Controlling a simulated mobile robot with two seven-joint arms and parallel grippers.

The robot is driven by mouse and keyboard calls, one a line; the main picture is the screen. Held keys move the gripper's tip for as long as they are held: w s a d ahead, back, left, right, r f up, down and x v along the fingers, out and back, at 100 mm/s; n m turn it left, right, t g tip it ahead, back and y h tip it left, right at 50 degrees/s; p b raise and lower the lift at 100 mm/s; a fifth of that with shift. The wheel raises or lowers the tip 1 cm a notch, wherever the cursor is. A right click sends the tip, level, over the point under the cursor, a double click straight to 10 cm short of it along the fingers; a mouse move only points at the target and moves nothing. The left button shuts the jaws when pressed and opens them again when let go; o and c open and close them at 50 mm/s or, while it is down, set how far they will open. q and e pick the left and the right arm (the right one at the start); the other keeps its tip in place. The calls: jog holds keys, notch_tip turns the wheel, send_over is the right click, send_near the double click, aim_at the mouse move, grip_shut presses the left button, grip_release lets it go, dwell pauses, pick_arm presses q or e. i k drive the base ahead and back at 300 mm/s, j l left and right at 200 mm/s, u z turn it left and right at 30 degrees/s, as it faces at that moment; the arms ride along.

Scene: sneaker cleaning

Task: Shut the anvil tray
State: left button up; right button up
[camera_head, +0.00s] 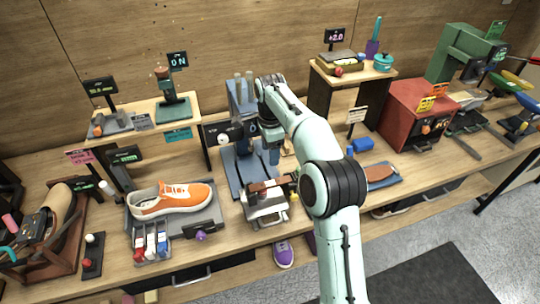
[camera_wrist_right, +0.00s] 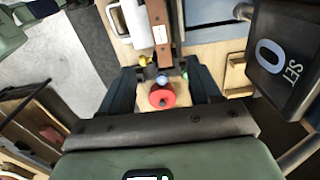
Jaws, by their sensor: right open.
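A blue-grey press (camera_head: 232,160) stands on the bench in the middle of the head view. In front of it is a metal block-like unit (camera_head: 266,208) with a reddish-brown bar on top. I cannot tell for sure which part is the anvil tray. My right gripper (camera_head: 271,150) points down by the press, partly hidden by my own arm. In the right wrist view the right gripper (camera_wrist_right: 160,72) is open. A red round knob (camera_wrist_right: 162,97) shows between its fingers, with small blue and yellow knobs just beyond. I cannot tell whether the fingers touch anything. My left gripper is not in view.
An orange sneaker (camera_head: 172,199) lies on a grey tray to the left, behind several small bottles (camera_head: 151,243). A red box machine (camera_head: 418,112) stands to the right. A display (camera_wrist_right: 280,55) reading SET 0 is close to the right gripper. The bench is crowded.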

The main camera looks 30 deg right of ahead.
aim_at(274, 201)
jog(key=k, duration=1)
